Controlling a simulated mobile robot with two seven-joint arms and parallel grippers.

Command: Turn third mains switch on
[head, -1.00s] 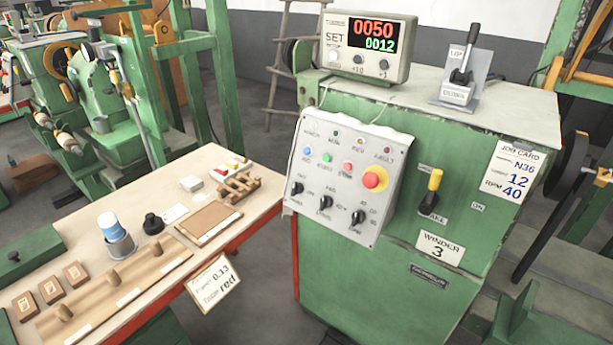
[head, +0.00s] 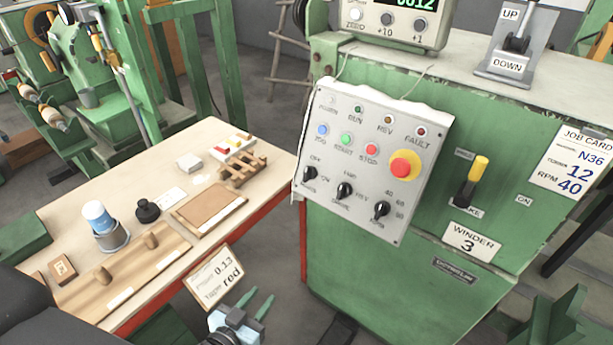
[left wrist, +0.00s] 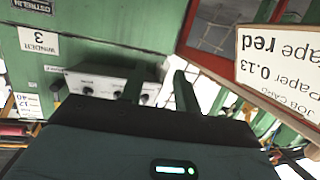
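The control panel (head: 375,165) is a grey box on the front of the green winder marked 3. Its mains switch (head: 310,173) is a black rotary knob at the lower left, beside an OFF label; its exact setting is too small to tell. My left gripper (head: 261,294) is below and left of the panel, apart from it, with two green fingers spread and nothing between them. In the left wrist view, the panel (left wrist: 88,80) shows upside down beyond the open fingers (left wrist: 157,80). My right gripper is out of view.
Two more black knobs and a red emergency button (head: 404,167) share the panel. A yellow-handled brake lever (head: 478,170) stands to its right. A wooden bench (head: 215,140) with tools is at left, and a hanging paper card (head: 214,280) is close to my left gripper.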

